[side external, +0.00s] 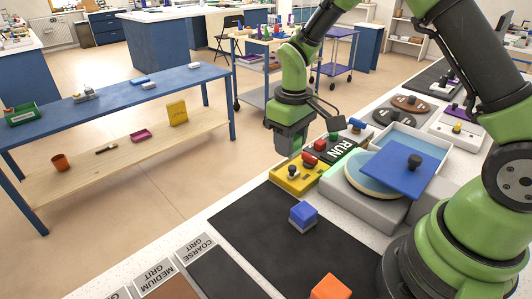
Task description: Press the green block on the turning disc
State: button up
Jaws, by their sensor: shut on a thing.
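My gripper (288,148) points down above the far-left end of the control panel. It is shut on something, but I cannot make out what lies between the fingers. The pale turning disc (356,182) sits on a grey machine base with a white tray wall behind. I cannot clearly see a green block on the disc. A blue block (303,214) lies on the black mat, and an orange block (330,288) sits nearer the front.
A yellow control box (297,183) with a black knob stands below my gripper, beside a RUN panel (342,150) with red and green controls. The black mat (262,222) is mostly clear. Grit labels line its left. A blue bench (118,90) stands across the floor.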

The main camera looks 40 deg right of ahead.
jog(key=s+d+r, duration=0.1)
jog(key=s+d, duration=0.3)
jog(key=d, duration=0.4)
send_near(359, 161)
jog(key=shift+s+f, duration=0.1)
jog(key=shift+f, duration=2.75)
jog(key=shift+f, duration=0.65)
dwell(3.3)
